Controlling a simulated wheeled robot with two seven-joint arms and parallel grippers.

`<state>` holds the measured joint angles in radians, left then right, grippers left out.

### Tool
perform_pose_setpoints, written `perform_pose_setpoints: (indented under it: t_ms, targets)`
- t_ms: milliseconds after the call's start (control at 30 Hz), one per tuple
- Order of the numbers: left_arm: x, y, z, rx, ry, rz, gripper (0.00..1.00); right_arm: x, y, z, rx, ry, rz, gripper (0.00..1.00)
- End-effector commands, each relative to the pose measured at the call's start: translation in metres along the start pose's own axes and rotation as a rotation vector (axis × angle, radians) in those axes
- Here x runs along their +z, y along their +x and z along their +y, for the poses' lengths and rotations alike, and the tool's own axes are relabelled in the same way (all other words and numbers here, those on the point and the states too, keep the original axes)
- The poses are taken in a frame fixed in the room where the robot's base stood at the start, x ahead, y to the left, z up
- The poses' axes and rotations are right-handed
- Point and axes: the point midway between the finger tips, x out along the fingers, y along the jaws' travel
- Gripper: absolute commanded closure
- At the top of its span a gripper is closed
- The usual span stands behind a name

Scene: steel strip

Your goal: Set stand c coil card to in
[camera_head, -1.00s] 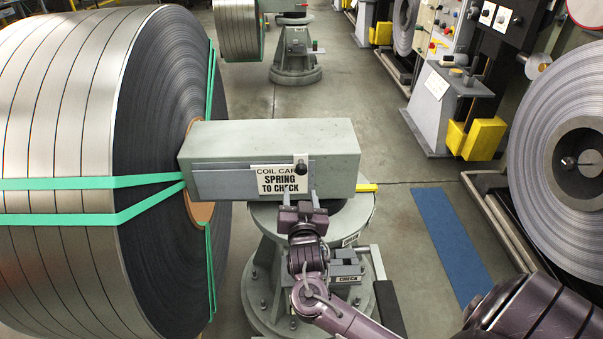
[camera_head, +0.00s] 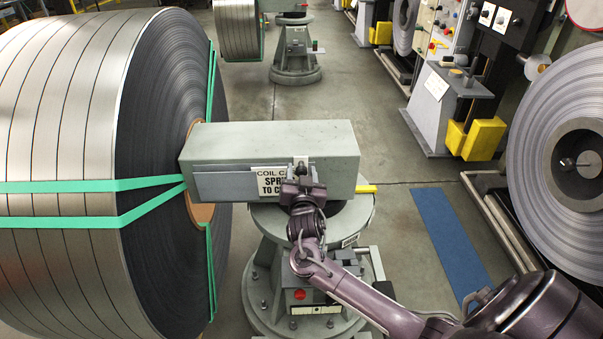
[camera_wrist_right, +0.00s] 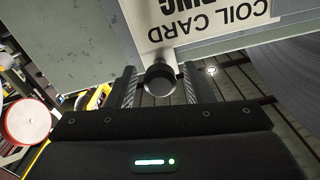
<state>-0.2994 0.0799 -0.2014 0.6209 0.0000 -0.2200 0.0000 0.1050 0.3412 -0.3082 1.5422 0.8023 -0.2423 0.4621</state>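The coil card (camera_head: 270,182) is a white plate lettered COIL CARD, SPRING, TO C…; my right gripper hides its right part. It sits on the side of the grey-green stand arm (camera_head: 330,150), and shows upside down in the right wrist view (camera_wrist_right: 205,22). A round dark knob (camera_wrist_right: 160,80) stands at the card's edge. My right gripper (camera_head: 301,172) is at the card, its fingers apart on either side of the knob; narrow gaps seem to show between knob and fingers in the right wrist view (camera_wrist_right: 160,92). My left gripper is not in view.
A large steel strip coil (camera_head: 165,150) with green bands stands left of the stand. Another coil (camera_head: 570,160) is at the right. A blue mat (camera_head: 450,243) lies on open floor right of the stand. A yellow bar (camera_head: 367,189) sticks out past the arm's right end.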

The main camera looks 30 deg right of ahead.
Motion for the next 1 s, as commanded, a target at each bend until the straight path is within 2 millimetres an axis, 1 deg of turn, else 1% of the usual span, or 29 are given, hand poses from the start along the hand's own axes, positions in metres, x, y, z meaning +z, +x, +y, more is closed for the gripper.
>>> perform_pose_setpoints:
  t_ms: [33, 333, 533, 667, 767, 1000]
  targets:
    - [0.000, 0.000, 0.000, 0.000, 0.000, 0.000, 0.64, 0.000, 0.000, 0.000, 0.000, 0.000, 0.000, 0.60]
    - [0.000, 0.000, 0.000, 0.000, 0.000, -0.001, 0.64, 0.000, 0.000, 0.000, 0.000, 0.000, -0.001, 0.99]
    - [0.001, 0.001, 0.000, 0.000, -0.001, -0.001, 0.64, 0.001, -0.001, -0.001, 0.000, 0.001, -0.001, 1.00]
    - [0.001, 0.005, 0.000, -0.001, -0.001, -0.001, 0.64, 0.004, -0.001, -0.012, -0.001, 0.005, -0.002, 1.00]
    - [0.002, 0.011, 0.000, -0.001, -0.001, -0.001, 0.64, 0.009, -0.001, -0.029, -0.002, 0.007, -0.002, 1.00]
    - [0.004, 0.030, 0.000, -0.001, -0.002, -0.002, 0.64, 0.021, 0.000, -0.086, -0.002, 0.008, -0.002, 1.00]
